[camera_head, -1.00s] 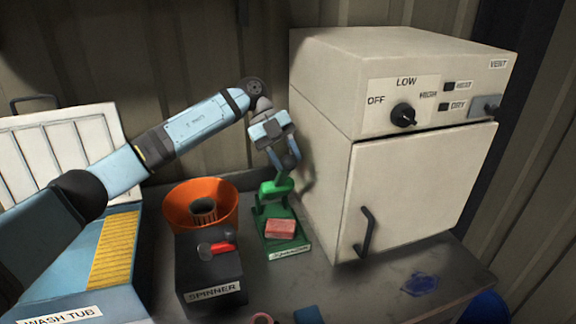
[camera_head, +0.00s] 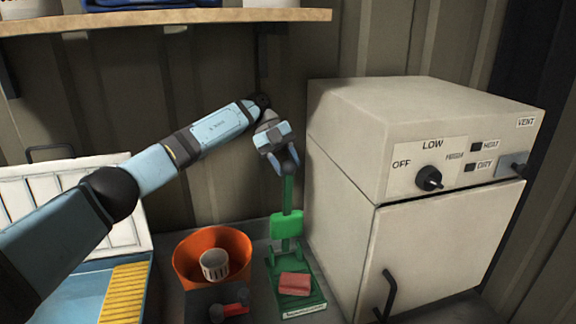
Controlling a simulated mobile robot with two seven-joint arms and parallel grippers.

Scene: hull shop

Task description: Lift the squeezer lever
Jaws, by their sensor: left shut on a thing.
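The green squeezer stands on the bench between the orange bowl and the cream cabinet. Its base (camera_head: 312,297) carries a pink block (camera_head: 295,284). Its green lever (camera_head: 288,195) points upward, and a green press block (camera_head: 286,225) sits below it, above the base. My left gripper (camera_head: 287,166) is shut on the top end of the lever, which partly hides between the fingers. My right gripper is not in view.
The cream cabinet (camera_head: 345,215) stands close on the right, with a knob (camera_head: 428,178) and door handle (camera_head: 388,292). The orange bowl (camera_head: 183,262) with a white cup (camera_head: 214,264) is to the left. A wooden shelf (camera_head: 200,15) spans the wall above my left arm.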

